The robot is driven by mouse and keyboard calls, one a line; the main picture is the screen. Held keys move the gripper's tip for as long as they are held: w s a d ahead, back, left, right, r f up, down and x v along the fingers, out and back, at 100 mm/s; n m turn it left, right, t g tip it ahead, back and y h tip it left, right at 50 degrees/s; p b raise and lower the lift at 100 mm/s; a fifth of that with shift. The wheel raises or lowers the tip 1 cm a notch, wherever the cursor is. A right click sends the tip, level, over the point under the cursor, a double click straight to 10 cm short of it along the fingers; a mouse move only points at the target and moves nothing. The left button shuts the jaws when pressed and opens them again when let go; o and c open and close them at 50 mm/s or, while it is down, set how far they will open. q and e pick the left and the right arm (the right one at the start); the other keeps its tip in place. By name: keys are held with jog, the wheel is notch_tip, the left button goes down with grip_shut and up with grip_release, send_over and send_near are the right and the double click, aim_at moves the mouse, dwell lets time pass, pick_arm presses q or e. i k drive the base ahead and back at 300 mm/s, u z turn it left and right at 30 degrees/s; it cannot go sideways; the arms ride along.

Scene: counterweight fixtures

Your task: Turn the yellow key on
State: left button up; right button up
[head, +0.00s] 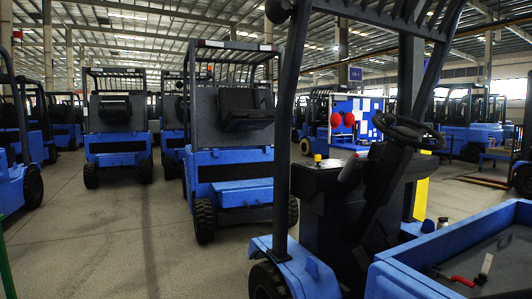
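A small yellow piece (318,158), which may be the yellow key, stands up from the left end of the dark console (330,178) of the nearest blue forklift. It is too small to tell its exact shape or which way it is turned. A black steering wheel (408,132) is to its right on a tilted column. Neither my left gripper nor my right gripper shows in the head view, and nothing is seen touching the yellow piece.
A dark post (284,130) of the forklift's frame rises just left of the console. A blue open compartment (420,270) at lower right holds a red handle (462,281). Other blue forklifts (230,140) stand behind. The grey floor (110,240) at left is clear.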

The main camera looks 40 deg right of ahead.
aim_at(318, 158)
jog(key=z, duration=0.45)
jog(key=i, duration=1.25)
jog(key=z, duration=0.95)
